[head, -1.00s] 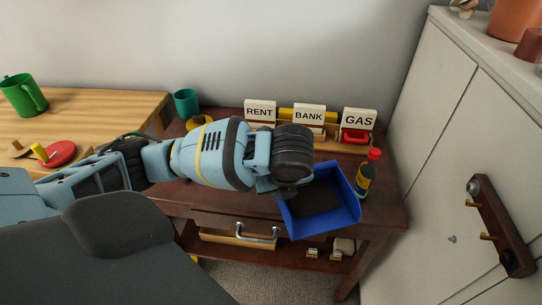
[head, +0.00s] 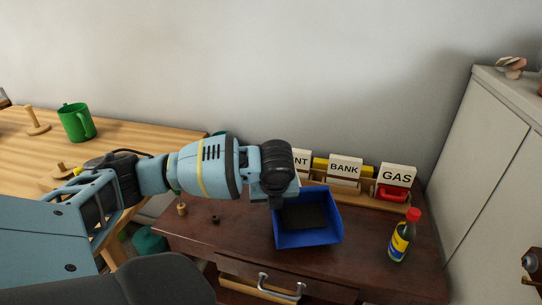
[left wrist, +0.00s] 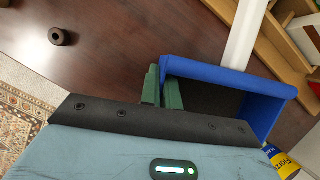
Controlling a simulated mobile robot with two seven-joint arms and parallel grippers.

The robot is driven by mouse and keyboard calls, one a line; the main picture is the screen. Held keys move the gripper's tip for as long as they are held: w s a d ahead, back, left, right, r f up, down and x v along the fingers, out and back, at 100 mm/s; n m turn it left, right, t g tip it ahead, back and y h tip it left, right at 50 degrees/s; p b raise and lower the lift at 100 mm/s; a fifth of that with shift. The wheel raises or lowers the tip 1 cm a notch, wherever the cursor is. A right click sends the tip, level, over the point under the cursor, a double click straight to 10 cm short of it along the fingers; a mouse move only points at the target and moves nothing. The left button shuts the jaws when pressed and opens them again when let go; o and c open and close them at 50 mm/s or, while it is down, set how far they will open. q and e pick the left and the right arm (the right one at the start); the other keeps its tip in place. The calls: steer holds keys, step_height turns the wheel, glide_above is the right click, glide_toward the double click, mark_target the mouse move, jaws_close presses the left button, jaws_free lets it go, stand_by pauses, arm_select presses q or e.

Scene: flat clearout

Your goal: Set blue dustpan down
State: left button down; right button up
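The blue dustpan (head: 308,238), with a dark inside, is over the middle of the dark brown desk (head: 380,270) in the head view. My left gripper (head: 276,200) reaches it from the left at its left wall; the fingertips are mostly hidden there. In the left wrist view the green fingers (left wrist: 161,88) are close together on a blue wall of the dustpan (left wrist: 235,78). I cannot tell whether its underside touches the desk. My right gripper is in neither view.
A yellow-labelled bottle with a red cap (head: 403,236) stands right of the dustpan. Behind are a BANK card (head: 345,168), a GAS card (head: 397,175) and a red item (head: 391,195) in a wooden rack. A small dark ring (left wrist: 59,36) lies on the desk.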

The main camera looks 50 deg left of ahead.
arm_select(q)
steer(key=shift+w+a, duration=0.15)
steer(key=shift+a, duration=0.3)
steer(key=shift+f+b, duration=0.45)
steer(key=shift+f, duration=1.35)
steer(key=c, duration=2.1)
jaws_free()
steer(key=shift+f, duration=0.1)
steer(key=o, duration=0.5)
steer(key=shift+c, duration=0.2)
